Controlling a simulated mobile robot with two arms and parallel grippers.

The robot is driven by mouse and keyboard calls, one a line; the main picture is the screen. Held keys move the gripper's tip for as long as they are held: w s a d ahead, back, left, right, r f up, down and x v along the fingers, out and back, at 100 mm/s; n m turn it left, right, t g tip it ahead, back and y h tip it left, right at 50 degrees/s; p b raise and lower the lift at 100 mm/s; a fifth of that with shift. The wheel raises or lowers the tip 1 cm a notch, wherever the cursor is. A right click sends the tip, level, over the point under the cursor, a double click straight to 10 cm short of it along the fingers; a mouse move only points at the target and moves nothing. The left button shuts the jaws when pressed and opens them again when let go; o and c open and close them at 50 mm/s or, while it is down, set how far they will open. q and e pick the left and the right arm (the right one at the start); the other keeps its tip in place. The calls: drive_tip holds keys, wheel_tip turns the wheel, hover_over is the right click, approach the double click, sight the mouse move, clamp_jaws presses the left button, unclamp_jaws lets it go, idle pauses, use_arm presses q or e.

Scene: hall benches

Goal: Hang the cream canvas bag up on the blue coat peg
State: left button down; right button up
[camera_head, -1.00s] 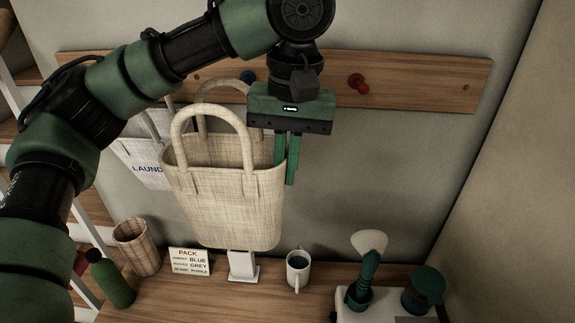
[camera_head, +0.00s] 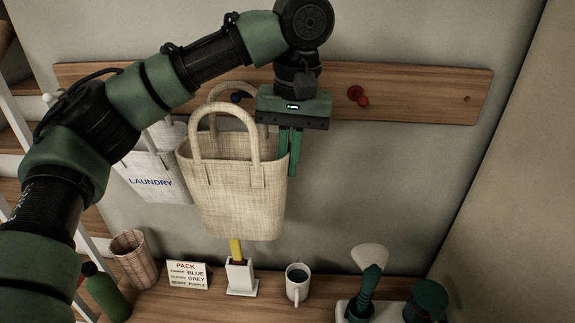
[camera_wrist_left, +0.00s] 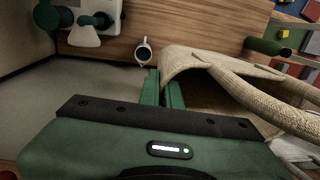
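The cream canvas bag (camera_head: 236,190) hangs upright in the air in front of the wall, its bottom above the bench. Its two looped handles stand up. My left gripper (camera_head: 291,160) is at the bag's right upper edge, its fingers closed on the rim. In the left wrist view the fingers (camera_wrist_left: 162,88) meet the bag's edge (camera_wrist_left: 180,62). The blue coat peg (camera_head: 237,97) is on the wooden rail, behind the bag and seen near the rear handle; the handles appear free of it. My right gripper is not in view.
The wooden rail (camera_head: 420,98) also bears a red peg (camera_head: 358,97). A white laundry bag (camera_head: 155,180) hangs at left. On the bench below stand a wicker basket (camera_head: 134,258), sign (camera_head: 188,276), white holder (camera_head: 241,278), mug (camera_head: 297,284) and brush (camera_head: 367,285). Wall right of the gripper is clear.

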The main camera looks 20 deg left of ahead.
use_arm(q)
drive_tip(key=shift+w+a, duration=0.2)
drive_tip(key=shift+w, duration=0.55)
drive_tip(key=shift+w+a, duration=0.15)
drive_tip(key=shift+w, duration=0.6)
drive_tip(key=shift+w+a+f, duration=0.2)
drive_tip(key=shift+w+f, duration=0.45)
drive_tip(key=shift+f, duration=0.15)
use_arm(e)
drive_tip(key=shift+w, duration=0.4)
